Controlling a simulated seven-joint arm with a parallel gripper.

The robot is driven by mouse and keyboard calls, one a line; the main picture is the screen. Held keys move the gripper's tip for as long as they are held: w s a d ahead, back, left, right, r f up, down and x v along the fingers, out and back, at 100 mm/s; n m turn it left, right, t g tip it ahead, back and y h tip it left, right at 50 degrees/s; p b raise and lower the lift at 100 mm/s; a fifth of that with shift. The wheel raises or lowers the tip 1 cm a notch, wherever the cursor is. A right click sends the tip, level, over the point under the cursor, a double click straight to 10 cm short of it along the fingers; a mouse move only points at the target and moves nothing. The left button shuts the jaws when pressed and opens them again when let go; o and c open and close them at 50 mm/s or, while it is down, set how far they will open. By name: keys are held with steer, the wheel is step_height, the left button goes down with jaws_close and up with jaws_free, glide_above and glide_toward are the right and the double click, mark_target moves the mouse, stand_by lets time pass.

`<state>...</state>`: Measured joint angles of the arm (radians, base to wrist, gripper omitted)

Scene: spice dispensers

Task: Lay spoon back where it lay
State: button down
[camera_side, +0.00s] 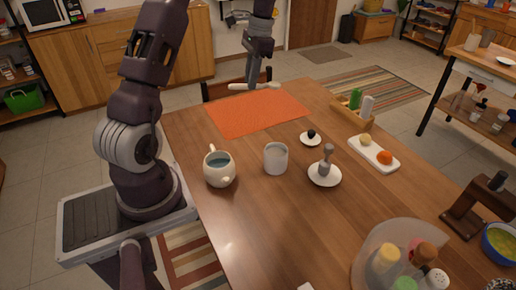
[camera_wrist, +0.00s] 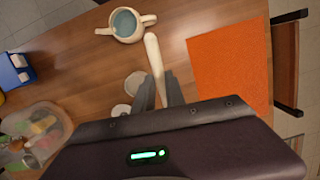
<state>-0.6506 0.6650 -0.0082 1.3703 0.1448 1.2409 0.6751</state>
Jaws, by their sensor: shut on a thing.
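A pale cream spoon (camera_side: 241,87) is held by my gripper (camera_side: 254,82) above the far edge of the orange mat (camera_side: 258,112) in the side view. The spoon is roughly level. In the wrist view the spoon (camera_wrist: 153,52) reaches forward from between the two grey fingers of my gripper (camera_wrist: 160,92), which are shut on it. The part between the fingers is hidden. In the wrist view the orange mat (camera_wrist: 228,65) is to the right of the spoon, and the cream pot (camera_wrist: 126,24) is ahead.
The cream pot (camera_side: 221,172) and a white cup (camera_side: 276,160) stand left of centre on the table. Saucers (camera_side: 325,178), a white tray (camera_side: 372,150), a wooden rack (camera_side: 349,115) and a clear bin (camera_side: 372,262) with bottles stand to the right. The mat is bare.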

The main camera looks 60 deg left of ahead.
mark_target(254, 150)
steer(key=f, duration=0.8)
steer(key=f+t, duration=0.1)
steer(key=f, duration=0.8)
steer(key=w+a+f+n+t, duration=0.1)
steer(key=f, duration=0.7)
steer(key=shift+a+f, duration=0.1)
steer(key=shift+f, duration=0.15)
steer(key=c, duration=1.4)
jaws_free()
